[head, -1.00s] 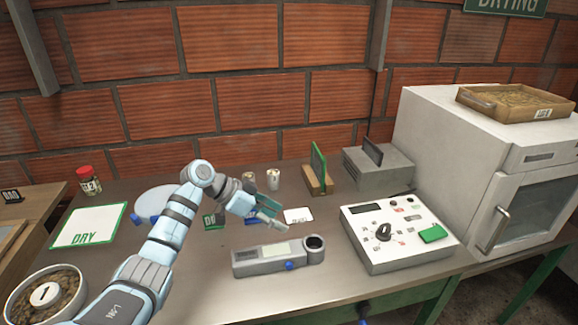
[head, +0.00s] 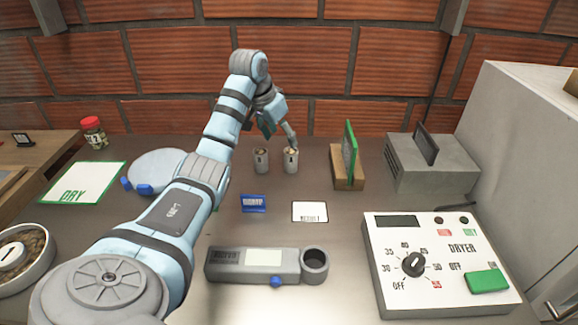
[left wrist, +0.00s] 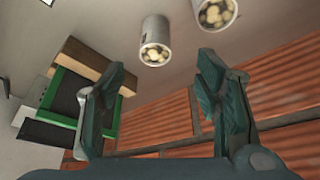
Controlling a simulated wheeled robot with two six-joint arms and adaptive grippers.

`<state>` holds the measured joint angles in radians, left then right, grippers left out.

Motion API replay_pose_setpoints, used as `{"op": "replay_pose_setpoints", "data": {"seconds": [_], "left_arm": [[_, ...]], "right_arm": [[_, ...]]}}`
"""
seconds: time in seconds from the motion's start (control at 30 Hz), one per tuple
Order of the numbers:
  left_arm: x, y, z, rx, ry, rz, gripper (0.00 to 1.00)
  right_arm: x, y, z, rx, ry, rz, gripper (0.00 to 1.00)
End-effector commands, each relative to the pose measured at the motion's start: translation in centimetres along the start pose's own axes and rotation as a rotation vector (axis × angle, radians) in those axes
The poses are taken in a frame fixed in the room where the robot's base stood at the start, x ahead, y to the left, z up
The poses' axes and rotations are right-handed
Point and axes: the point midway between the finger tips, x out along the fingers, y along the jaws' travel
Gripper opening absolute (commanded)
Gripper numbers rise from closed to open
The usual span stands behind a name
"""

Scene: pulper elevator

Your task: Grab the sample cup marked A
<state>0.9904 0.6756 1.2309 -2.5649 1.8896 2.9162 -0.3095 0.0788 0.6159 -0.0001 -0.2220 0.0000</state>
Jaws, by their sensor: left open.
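Two small metal sample cups with beans stand side by side toward the back of the table, a left cup (head: 262,161) and a right cup (head: 290,161). Each has a small dark mark that I cannot read, so I cannot tell which is A. My left gripper (head: 279,138) is open and empty, tilted downward above and behind the cups, with one finger near the right cup's rim. In the left wrist view the right cup (left wrist: 154,42) lies just beyond and between the open fingertips (left wrist: 163,66). The left cup (left wrist: 215,13) is beyond the other finger. My right gripper is out of view.
A green board on a wooden block (head: 347,181) stands just right of the cups, with a grey box (head: 432,170) beyond. A white card (head: 310,211), blue tag (head: 253,203), grey meter (head: 255,265) and dryer panel (head: 440,295) lie in front. The brick wall is close behind.

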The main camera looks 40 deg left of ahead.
Motion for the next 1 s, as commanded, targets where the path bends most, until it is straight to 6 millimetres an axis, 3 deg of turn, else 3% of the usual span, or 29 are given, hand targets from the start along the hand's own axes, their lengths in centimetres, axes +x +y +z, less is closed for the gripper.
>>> {"op": "replay_pose_setpoints", "data": {"seconds": [0.13,0.33,0.57,0.9,1.0], "left_arm": [[2.2,0.3,0.1,0.001,-0.004,0.003,0.58],[5.9,0.5,0.6,-0.001,-0.005,0.002,0.58],[6.3,0.5,0.5,0.001,-0.002,0.002,0.58],[6.2,0.5,0.5,0.001,-0.003,0.002,0.07],[6.2,0.5,0.5,0.000,-0.002,0.002,0.05]], "right_arm": [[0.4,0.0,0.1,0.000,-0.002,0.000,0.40],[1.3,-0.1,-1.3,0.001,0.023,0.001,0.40],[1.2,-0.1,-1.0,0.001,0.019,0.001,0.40],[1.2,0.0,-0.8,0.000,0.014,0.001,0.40],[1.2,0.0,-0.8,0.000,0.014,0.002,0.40]]}}
